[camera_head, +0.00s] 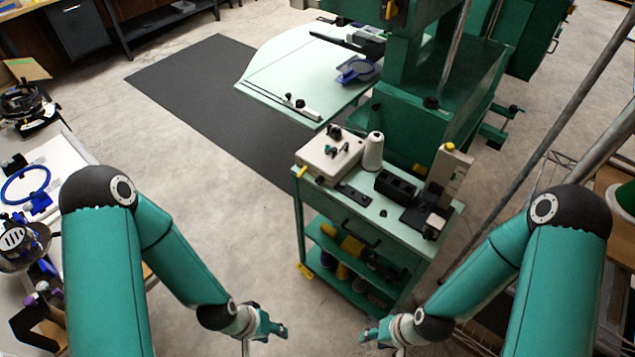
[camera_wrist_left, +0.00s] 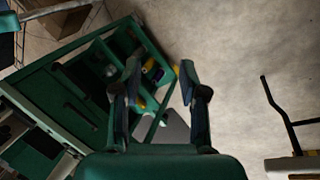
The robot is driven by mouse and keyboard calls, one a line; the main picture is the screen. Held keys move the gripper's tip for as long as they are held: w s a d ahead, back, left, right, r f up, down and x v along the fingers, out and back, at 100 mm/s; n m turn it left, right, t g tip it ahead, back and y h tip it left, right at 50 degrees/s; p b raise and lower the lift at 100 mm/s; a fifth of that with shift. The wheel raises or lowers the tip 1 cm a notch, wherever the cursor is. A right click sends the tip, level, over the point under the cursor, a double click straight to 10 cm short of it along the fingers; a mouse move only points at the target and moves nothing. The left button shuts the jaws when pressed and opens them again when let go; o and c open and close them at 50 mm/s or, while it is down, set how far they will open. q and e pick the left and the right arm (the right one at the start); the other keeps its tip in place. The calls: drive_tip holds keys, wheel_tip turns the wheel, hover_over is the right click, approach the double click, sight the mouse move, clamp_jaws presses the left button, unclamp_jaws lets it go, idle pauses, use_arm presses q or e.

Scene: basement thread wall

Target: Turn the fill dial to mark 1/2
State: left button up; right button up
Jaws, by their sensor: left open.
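A pale box (camera_head: 319,167) with several small dark knobs or parts on top stands at the left end of the green cart's top (camera_head: 365,211). I cannot tell which part is the fill dial, and no mark can be read. My left gripper (camera_head: 275,328) is in front of the cart, low and apart from it. In the left wrist view its two fingers (camera_wrist_left: 160,88) are spread with nothing between them, and the cart lies beyond.
A white cone (camera_head: 372,152), a black open holder (camera_head: 396,187) and an upright beige device (camera_head: 449,175) share the cart top. A green machine (camera_head: 415,125) with a pale table (camera_head: 300,75) stands behind. Metal poles rise at the right. Floor left of the cart is clear.

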use_arm(q)
drive_tip(key=shift+o, duration=0.2)
drive_tip(key=w+a+f+m+t+b, duration=0.1)
drive_tip(key=w+f+t+b, duration=0.3)
drive_tip(key=w+b, duration=0.5)
drive_tip(key=shift+w+a+f+m+b, duration=0.3)
drive_tip(key=shift+w+f+m, duration=0.25)
drive_tip(key=shift+w, duration=0.65)
drive_tip(key=m+t+h+b, duration=0.7)
drive_tip(key=m+t+b, duration=0.35)
drive_tip(key=b, duration=1.45)
approach(318, 183)
drive_tip(key=shift+g, duration=0.25)
drive_tip(key=x, duration=0.9)
drive_tip(key=shift+w+r, duration=0.15)
drive_tip(key=shift+w, duration=0.1)
drive_tip(key=shift+c, duration=0.2)
clamp_jaws()
drive_tip(key=shift+d, duration=0.15)
drive_tip(key=shift+p, duration=0.3)
